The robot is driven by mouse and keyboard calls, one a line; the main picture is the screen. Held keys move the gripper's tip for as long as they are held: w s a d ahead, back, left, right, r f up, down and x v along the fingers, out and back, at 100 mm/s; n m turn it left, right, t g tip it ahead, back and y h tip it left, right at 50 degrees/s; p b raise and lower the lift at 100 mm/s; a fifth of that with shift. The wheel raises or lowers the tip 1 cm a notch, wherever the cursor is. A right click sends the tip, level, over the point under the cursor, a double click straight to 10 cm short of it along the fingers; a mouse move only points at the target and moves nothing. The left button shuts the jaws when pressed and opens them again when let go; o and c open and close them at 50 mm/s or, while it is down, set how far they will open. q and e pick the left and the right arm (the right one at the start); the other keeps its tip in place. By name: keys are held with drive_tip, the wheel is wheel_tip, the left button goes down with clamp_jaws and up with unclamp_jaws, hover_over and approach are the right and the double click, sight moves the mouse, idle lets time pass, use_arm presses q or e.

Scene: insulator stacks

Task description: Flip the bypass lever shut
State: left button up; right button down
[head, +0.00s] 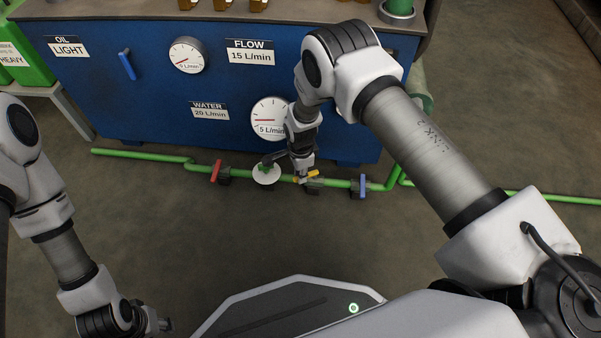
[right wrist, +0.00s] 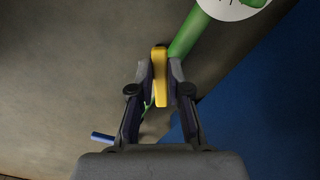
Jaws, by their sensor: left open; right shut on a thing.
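A yellow lever (head: 312,173) sits on a valve in the green pipe (head: 336,183), low in front of the blue cabinet. No label on it can be read. My right gripper (head: 301,176) reaches down to it and is shut on it. In the right wrist view the yellow lever (right wrist: 159,75) stands between the two fingers (right wrist: 160,82), at a slant to the pipe (right wrist: 188,36). My left gripper (head: 163,325) is open at the bottom left, far from the pipe and apparently empty.
A red lever (head: 216,171) and a blue lever (head: 362,186) sit on the same pipe, either side. A white round disc (head: 266,173) with a green handle is just left of the yellow lever. The blue cabinet (head: 150,100) with gauges stands behind. Floor in front is clear.

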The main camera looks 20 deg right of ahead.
drive_tip(key=c, duration=1.1)
unclamp_jaws()
wheel_tip(320, 180, up, 12)
drive_tip(key=shift+c, duration=0.5)
